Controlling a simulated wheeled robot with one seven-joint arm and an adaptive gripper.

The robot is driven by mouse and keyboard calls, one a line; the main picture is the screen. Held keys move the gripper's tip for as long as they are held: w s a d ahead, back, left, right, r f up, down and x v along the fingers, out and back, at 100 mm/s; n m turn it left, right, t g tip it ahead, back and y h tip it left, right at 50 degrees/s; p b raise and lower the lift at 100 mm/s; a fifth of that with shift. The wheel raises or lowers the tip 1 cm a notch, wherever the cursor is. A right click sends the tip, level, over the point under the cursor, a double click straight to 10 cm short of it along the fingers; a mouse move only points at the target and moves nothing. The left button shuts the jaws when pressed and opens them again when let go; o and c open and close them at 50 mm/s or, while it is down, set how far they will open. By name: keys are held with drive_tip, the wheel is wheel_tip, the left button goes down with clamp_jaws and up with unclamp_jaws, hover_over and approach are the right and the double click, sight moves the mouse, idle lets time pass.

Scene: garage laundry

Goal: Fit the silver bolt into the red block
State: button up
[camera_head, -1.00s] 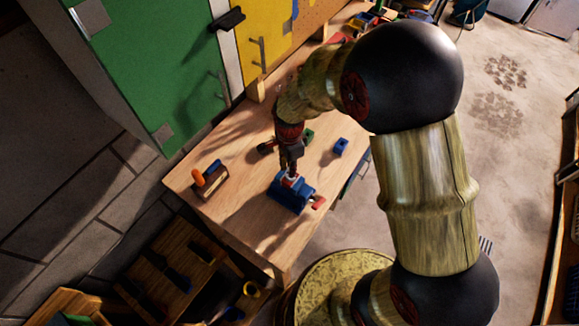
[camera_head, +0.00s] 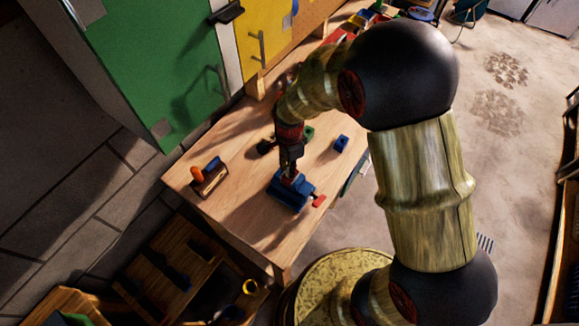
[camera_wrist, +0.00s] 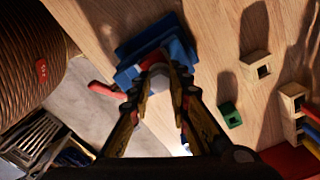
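A blue vise (camera_head: 290,193) with a red handle (camera_head: 318,201) stands on the wooden workbench. It also shows in the wrist view (camera_wrist: 150,38) just beyond my fingertips. My gripper (camera_wrist: 162,68) points down over the vise, its fingers closed around a grey, round-looking piece, apparently the silver bolt (camera_wrist: 159,78). Only the bolt's near end shows. The red block is mostly hidden by the fingers, and a little red shows at the vise jaws in the head view. I cannot tell how deep the bolt sits in it.
A green block (camera_wrist: 230,115) and a wooden block with a hole (camera_wrist: 255,66) lie to the right in the wrist view. A blue block (camera_head: 341,145) lies on the bench. A wooden holder (camera_head: 210,182) with orange and blue handles stands at the left. The front bench is clear.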

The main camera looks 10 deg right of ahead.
drive_tip(key=o, duration=0.5)
drive_tip(key=shift+o, duration=0.2)
wheel_tip(320, 180, up, 12)
idle(0.4)
idle(0.6)
